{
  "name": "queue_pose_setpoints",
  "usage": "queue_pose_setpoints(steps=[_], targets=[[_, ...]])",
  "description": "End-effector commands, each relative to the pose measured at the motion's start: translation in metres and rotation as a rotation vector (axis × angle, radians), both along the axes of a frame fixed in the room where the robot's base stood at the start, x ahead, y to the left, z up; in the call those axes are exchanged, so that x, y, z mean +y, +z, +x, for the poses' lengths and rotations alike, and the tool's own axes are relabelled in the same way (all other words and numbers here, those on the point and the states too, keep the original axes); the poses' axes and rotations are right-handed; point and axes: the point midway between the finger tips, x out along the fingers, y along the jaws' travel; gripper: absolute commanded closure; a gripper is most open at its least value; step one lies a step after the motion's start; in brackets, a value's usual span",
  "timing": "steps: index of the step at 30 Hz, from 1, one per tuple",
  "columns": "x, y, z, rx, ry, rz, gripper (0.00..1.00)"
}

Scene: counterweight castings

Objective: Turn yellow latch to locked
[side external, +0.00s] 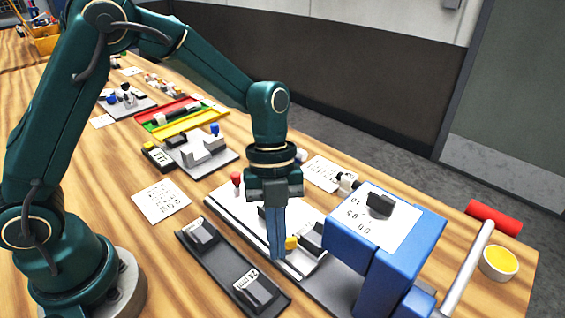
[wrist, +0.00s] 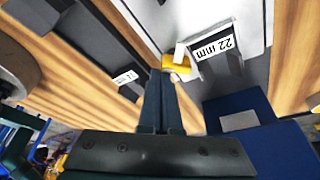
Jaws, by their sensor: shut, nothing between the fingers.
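The yellow latch (side external: 291,242) shows as a small yellow piece on the pale plate (side external: 307,267), just right of my fingertips. In the wrist view the yellow latch (wrist: 177,65) lies just beyond the finger ends, beside a grey block labelled "22 mm" (wrist: 213,46). My gripper (side external: 278,256) points straight down with its blue fingers shut and nothing between them. In the wrist view the shut fingers of my gripper (wrist: 163,76) reach up to the latch. I cannot tell whether they touch it. My fingers may hide part of the latch, and its locked mark cannot be made out.
A dark tray (side external: 222,262) with labelled grey castings lies left of the plate. A large blue fixture (side external: 405,250) stands close on the right. A red-handled tool (side external: 492,217) and a yellow-filled bowl (side external: 499,263) lie at the far right.

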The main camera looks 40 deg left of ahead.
Motion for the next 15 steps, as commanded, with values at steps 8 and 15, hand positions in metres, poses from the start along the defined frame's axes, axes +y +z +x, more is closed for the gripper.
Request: queue_pose_setpoints(steps=[8,15], targets=[[0.0003,0.0003,0.0,0.0,-0.009,0.0,1.0],[0.001,0.0004,0.0001,0.001,-0.055,-0.001,1.0]])
